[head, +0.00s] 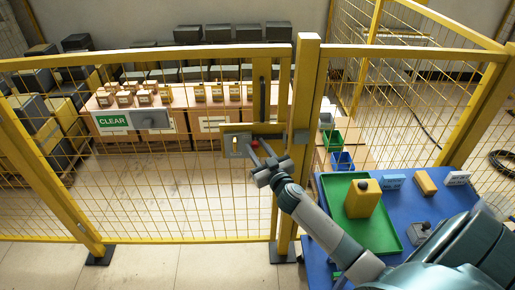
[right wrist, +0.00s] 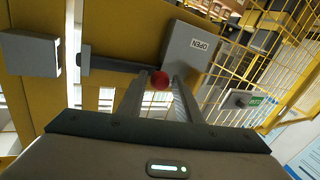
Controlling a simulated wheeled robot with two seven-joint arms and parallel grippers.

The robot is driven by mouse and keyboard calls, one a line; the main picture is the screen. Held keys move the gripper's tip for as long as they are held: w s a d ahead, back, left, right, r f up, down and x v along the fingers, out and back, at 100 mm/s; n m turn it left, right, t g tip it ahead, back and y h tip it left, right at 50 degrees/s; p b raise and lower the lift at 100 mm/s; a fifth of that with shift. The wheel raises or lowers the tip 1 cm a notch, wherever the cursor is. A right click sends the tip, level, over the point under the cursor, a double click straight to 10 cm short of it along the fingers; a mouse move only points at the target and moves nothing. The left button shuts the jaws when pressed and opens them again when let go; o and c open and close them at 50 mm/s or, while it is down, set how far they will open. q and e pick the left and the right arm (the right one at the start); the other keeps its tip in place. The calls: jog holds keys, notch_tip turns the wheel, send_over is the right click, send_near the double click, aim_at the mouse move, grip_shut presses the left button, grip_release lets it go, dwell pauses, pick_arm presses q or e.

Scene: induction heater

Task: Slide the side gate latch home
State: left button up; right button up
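The side gate latch is on the yellow mesh gate. Its grey housing (right wrist: 196,52) reads OPEN in the right wrist view and shows as a grey plate (head: 237,146) in the head view. A dark bolt bar (right wrist: 115,64) runs from the housing to a small bracket. A gap separates it from the grey keeper block (right wrist: 30,53) on the post. The red knob (right wrist: 160,80) also shows in the head view (head: 255,143). My right gripper (right wrist: 161,82) is open, its two fingers on either side of the knob with slight gaps. My left gripper is out of view.
The yellow gate post (head: 306,90) stands right of the latch. A blue table (head: 400,205) with a green tray (head: 390,238) and a yellow block (head: 363,199) lies under my right arm. Beyond the mesh are boxes and a CLEAR sign (head: 113,121).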

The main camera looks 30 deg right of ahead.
aim_at(269, 138)
grip_shut()
jog(key=s+d, duration=0.1)
jog(key=d, duration=0.1)
jog(key=s+d, duration=0.2)
jog(key=d, duration=0.1)
jog(key=shift+s+d, duration=0.15)
jog(key=shift+d, duration=0.15)
jog(key=shift+o, duration=1)
grip_release()
jog(key=shift+o, duration=1.2)
jog(key=shift+s+d, duration=0.1)
